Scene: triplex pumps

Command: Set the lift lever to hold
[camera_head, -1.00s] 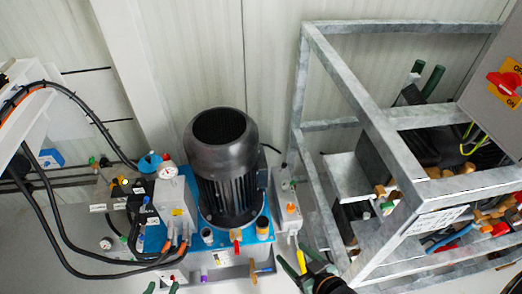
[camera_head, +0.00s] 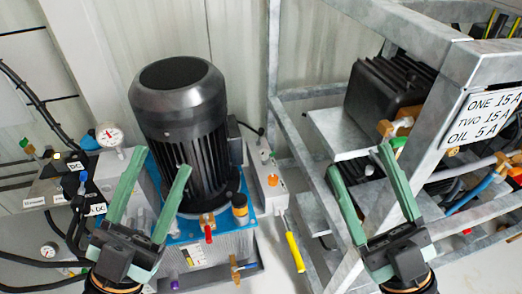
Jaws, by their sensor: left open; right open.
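A lever with a yellow handle (camera_head: 294,252) hangs from the grey box (camera_head: 268,183) right of the motor, tilted down to the right. A small red handle (camera_head: 208,233) sits at the motor's foot. I see no readable label that tells which one is the lift lever, or a hold mark. My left gripper (camera_head: 161,160) is open and empty in front of the motor's lower left side. My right gripper (camera_head: 360,160) is open and empty in front of the metal frame, right of the yellow handle. Neither gripper touches a lever.
The black motor (camera_head: 180,100) stands on a blue-topped tank (camera_head: 222,250). A galvanised frame (camera_head: 412,25) with a sign (camera_head: 483,118) fills the right side. Black hoses (camera_head: 35,105) and a gauge (camera_head: 109,135) are at the left. A brass valve (camera_head: 235,268) is low on the tank.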

